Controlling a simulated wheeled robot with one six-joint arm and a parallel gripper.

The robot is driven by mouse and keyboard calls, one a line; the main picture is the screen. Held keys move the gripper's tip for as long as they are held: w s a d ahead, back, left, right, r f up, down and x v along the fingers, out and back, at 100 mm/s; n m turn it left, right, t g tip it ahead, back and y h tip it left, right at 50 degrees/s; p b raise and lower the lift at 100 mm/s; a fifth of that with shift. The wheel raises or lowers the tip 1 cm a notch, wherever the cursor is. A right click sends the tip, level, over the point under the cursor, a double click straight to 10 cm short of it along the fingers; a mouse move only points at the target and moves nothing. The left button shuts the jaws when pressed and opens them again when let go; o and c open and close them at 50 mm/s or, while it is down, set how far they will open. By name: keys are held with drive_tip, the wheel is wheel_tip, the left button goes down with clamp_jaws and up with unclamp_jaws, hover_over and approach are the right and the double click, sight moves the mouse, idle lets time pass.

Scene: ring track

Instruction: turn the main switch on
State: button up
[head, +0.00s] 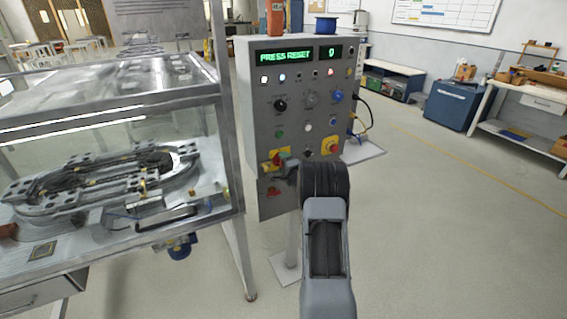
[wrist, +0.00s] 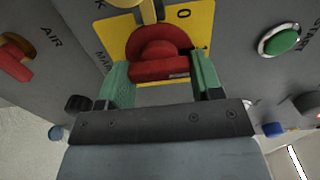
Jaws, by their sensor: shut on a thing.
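The main switch (wrist: 160,52) is a red rotary knob on a yellow plate (wrist: 202,22), in the upper middle of the wrist view. Its red grip bar lies level across that picture. My gripper (wrist: 160,78) has its two green fingers on either side of the bar and is shut on it. In the head view my gripper (head: 282,168) is at the lower left of the grey control panel (head: 297,110), over the yellow plate, and partly hides the switch. The panel display (head: 286,57) reads PRESS RESET, and a second display reads 0.
A red AIR handle (wrist: 16,55) and a green START button (wrist: 282,39) flank the switch in the wrist view. A red emergency button (head: 333,147) sits on the panel's lower right. A glazed track enclosure (head: 120,160) stands close on the left. Open floor lies right.

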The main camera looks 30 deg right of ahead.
idle(0.5)
drive_tip(key=o, duration=0.9)
drive_tip(key=shift+s, duration=0.1)
drive_tip(key=s, duration=0.4)
drive_tip(key=s+a+b, duration=0.1)
drive_tip(key=s, duration=0.4)
drive_tip(key=s+a+b, duration=0.1)
drive_tip(key=s, duration=0.3)
drive_tip(key=shift+s, duration=0.3)
